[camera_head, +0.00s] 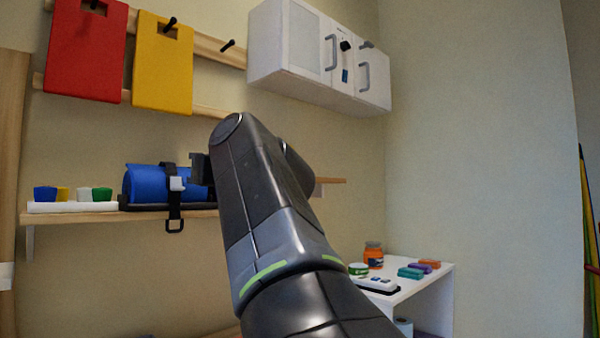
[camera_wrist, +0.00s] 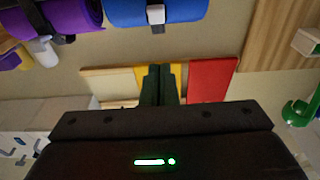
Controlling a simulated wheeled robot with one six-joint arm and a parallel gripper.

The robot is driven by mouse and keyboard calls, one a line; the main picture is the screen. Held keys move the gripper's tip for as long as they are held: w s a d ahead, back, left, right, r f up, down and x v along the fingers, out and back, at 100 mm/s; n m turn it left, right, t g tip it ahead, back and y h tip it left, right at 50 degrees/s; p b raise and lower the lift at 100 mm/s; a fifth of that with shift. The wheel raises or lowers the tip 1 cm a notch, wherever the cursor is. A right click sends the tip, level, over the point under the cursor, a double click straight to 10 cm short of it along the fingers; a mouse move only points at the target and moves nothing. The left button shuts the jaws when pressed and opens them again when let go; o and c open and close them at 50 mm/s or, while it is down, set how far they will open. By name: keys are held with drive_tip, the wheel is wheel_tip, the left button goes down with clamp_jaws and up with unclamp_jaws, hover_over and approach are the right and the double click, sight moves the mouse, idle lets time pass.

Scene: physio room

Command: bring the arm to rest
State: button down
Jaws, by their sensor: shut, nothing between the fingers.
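My arm (camera_head: 265,200) rises from the bottom middle of the head view and bends at a joint near the wall shelf. It hides the middle of the shelf and part of the wall. In the wrist view my gripper (camera_wrist: 158,72) has its two dark fingers together, with nothing between them. The fingers stand in front of a yellow board (camera_wrist: 126,78) and beside a red board (camera_wrist: 212,78). In the head view a dark part at the left of the arm may belong to the gripper, but most of it is hidden.
A wall shelf (camera_head: 90,217) holds a strapped blue roll (camera_head: 145,184) close to my arm. Red (camera_head: 85,50) and yellow (camera_head: 162,65) boards hang above. A white cabinet (camera_head: 290,40) is above right. A white table (camera_head: 430,277) with small items stands low right. The right wall is bare.

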drive_tip(key=shift+w+a, duration=0.1)
idle(0.3)
wheel_tip(320, 180, up, 3)
drive_tip(key=g+h+p, duration=0.3)
drive_tip(key=g+p, duration=0.1)
drive_tip(key=p, duration=1.4)
hover_over(176, 186)
drive_tip(key=shift+w+a+f+n, duration=0.15)
drive_tip(key=shift+w+n, duration=0.15)
drive_tip(key=shift+w, duration=0.05)
drive_tip(key=h+p, duration=0.1)
drive_tip(key=p, duration=0.2)
drive_tip(key=a+g+h+p, duration=0.1)
drive_tip(key=p, duration=0.2)
drive_tip(key=w+g+p, duration=0.1)
drive_tip(key=p, duration=0.2)
drive_tip(key=shift+w+a+r+h, duration=0.1)
drive_tip(key=shift+a+r+h, duration=0.15)
drive_tip(key=shift+r+h, duration=0.15)
